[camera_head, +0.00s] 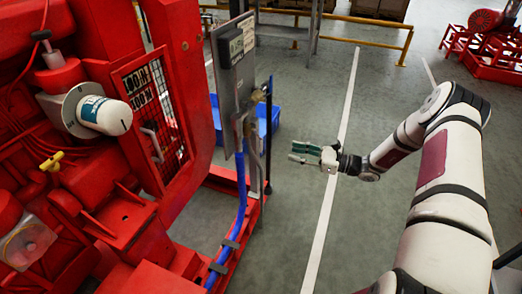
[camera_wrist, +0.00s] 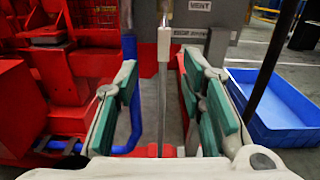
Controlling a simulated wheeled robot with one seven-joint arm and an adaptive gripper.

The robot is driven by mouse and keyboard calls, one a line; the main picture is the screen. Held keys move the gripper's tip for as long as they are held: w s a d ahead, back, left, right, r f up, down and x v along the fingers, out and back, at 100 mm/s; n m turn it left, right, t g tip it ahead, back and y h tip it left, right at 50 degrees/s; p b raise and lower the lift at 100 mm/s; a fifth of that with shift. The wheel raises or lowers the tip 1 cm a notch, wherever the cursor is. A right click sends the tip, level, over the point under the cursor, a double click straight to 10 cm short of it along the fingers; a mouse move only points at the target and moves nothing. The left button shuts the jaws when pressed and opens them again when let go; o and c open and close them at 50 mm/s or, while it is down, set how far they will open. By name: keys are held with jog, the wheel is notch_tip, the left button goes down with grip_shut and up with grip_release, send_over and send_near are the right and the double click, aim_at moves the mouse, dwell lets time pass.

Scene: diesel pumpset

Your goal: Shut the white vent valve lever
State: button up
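The white lever (camera_wrist: 164,44) shows in the wrist view as a short pale upright piece below and left of the VENT label (camera_wrist: 200,6). It lies ahead of my gripper, in line with the gap between the fingers and apart from them. My gripper (camera_wrist: 168,98) is open and empty, with green pads on both fingers. In the head view my gripper (camera_head: 305,153) is in the air to the right of the grey panel (camera_head: 235,75). The lever is too small there to tell clearly.
The red pumpset (camera_head: 85,130) fills the left side. A blue hose (camera_head: 240,190) runs down below the panel. A blue bin (camera_wrist: 270,100) stands on the floor at right in the wrist view. Open floor (camera_head: 305,95) lies right of the panel.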

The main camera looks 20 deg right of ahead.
aim_at(262, 145)
jog(key=b+x, duration=0.1)
jog(key=x, duration=0.3)
jog(key=b+x, duration=0.1)
jog(key=x, duration=0.4)
jog(key=b+x, duration=0.1)
jog(key=x, duration=0.3)
jog(key=shift+w+f, duration=0.35)
jog(key=shift+w, duration=0.1)
grip_shut()
